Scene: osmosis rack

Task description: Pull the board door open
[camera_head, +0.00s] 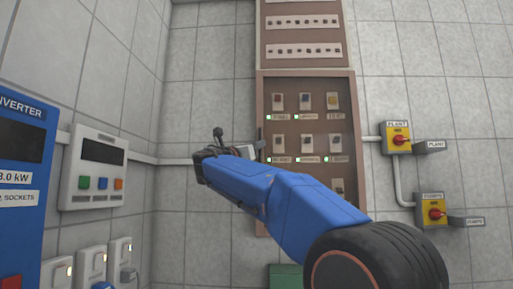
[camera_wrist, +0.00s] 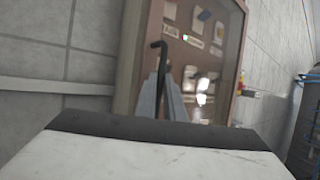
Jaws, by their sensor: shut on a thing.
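The board door (camera_head: 310,78) is a brown-framed panel with a see-through middle, on the wall at the centre of the head view. Rows of switches show behind it, and it looks closed or nearly so. It also shows in the wrist view (camera_wrist: 130,65). A dark bent handle (camera_wrist: 161,58) stands at the door's left side. My gripper (camera_wrist: 164,92) is shut on this handle, with its grey fingers on either side of the bar. In the head view my gripper (camera_head: 254,147) reaches the door's left edge; my blue arm hides the lower part of the door.
A yellow PLANT switch (camera_head: 397,138) and a yellow PUMPS switch (camera_head: 433,211) are on the wall to the right. A white control box (camera_head: 94,170) and a blue inverter cabinet (camera_head: 20,190) are at left. Bare tiled wall (camera_head: 205,80) lies left of the door.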

